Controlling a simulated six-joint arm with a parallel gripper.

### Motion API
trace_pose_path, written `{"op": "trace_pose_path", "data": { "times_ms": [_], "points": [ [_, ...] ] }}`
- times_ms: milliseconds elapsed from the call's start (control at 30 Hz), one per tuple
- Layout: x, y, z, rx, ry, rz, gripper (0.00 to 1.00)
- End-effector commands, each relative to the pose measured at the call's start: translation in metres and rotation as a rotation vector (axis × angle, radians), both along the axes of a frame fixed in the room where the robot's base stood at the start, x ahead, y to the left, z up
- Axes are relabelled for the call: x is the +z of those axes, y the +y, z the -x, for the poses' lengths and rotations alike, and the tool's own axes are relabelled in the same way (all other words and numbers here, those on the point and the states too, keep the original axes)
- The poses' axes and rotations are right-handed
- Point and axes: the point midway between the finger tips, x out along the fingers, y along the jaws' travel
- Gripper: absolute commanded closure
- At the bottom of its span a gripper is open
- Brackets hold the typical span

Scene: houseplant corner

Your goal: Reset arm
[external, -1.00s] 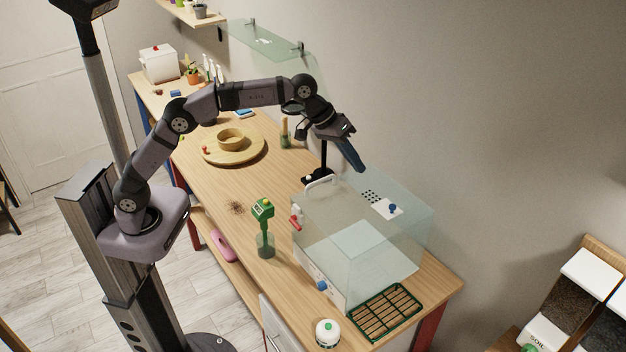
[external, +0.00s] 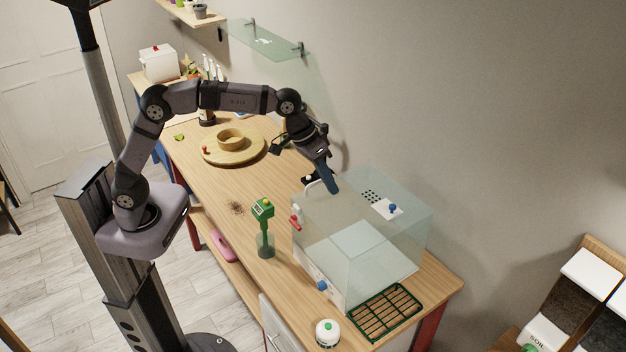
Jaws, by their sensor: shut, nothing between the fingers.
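My gripper (external: 331,182) is shut and empty. It points down and a little right, just above the back left corner of a clear glass-like box (external: 345,235). I cannot tell whether the fingertips touch the box. My arm arches over the wooden workbench (external: 205,187) from its column at the left.
A round wooden board (external: 249,156) with a bowl (external: 231,138) lies behind the gripper. A green tool (external: 263,209) stands in a clear holder left of the box. A green rack (external: 386,312) and a white jar (external: 327,333) are at the front. A glass shelf (external: 268,40) hangs on the wall.

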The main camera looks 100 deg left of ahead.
Motion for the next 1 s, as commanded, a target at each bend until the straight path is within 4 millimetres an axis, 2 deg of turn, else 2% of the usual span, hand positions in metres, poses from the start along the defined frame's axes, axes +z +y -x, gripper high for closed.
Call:
{"op": "trace_pose_path", "data": {
  "times_ms": [100, 267, 400, 600, 700, 833, 1000],
  "points": [
    [-0.017, -0.026, 0.039, -0.091, 0.071, -0.027, 1.0],
    [-0.045, -0.054, 0.095, -0.217, 0.159, -0.062, 1.0],
    [-0.069, -0.076, 0.152, -0.331, 0.234, -0.089, 1.0],
    [-0.1, -0.097, 0.237, -0.49, 0.333, -0.122, 1.0],
    [-0.112, -0.102, 0.272, -0.553, 0.372, -0.133, 1.0],
    [-0.123, -0.106, 0.304, -0.611, 0.405, -0.143, 1.0],
    [-0.129, -0.108, 0.323, -0.644, 0.423, -0.147, 1.0]
  ]
}}
